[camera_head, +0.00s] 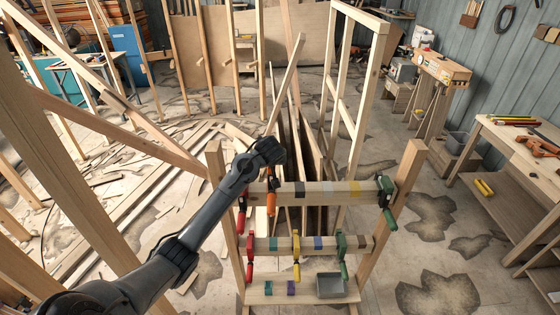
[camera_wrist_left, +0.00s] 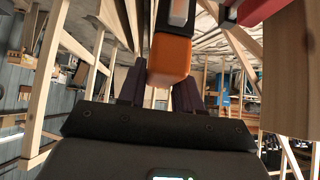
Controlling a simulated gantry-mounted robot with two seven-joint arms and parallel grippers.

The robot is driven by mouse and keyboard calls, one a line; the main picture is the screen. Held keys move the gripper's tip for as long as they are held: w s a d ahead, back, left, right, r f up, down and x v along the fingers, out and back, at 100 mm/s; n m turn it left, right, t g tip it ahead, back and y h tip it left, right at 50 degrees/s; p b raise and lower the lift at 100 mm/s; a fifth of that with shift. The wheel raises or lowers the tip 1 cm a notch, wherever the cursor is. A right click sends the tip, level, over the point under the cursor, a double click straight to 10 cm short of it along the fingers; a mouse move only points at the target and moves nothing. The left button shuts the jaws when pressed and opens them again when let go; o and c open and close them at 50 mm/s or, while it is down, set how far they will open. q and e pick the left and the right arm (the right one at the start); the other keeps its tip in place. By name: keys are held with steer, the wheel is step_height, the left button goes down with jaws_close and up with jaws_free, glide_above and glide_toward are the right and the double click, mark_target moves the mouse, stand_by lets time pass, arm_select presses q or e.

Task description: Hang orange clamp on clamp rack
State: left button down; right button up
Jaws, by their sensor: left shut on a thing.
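The orange clamp (camera_head: 271,203) is at the upper rail of the wooden clamp rack (camera_head: 313,193), near its left end. Its orange handle shows between my left fingers in the left wrist view (camera_wrist_left: 168,58). My left gripper (camera_head: 268,160) is shut on the orange clamp, just above the upper rail. The gripper hides the clamp's top, so I cannot tell whether it touches the rail. My right gripper is not in view.
A red clamp (camera_head: 242,215) is close left of the orange one, and a green clamp (camera_head: 386,195) is at the rail's right end. More clamps hang on the lower rail (camera_head: 320,243). A grey tray (camera_head: 330,287) sits on the bottom shelf. Wooden frames stand behind.

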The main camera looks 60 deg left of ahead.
arm_select(q)
steer(key=shift+a, duration=0.3)
steer(key=shift+d, duration=0.1)
steer(key=shift+d+p, duration=0.1)
steer(key=shift+p, duration=0.35)
steer(key=shift+f+b, duration=0.55)
steer(key=shift+f, duration=0.65)
steer(key=shift+f+p, duration=0.1)
steer(key=shift+p, duration=0.2)
steer(key=shift+f, duration=0.2)
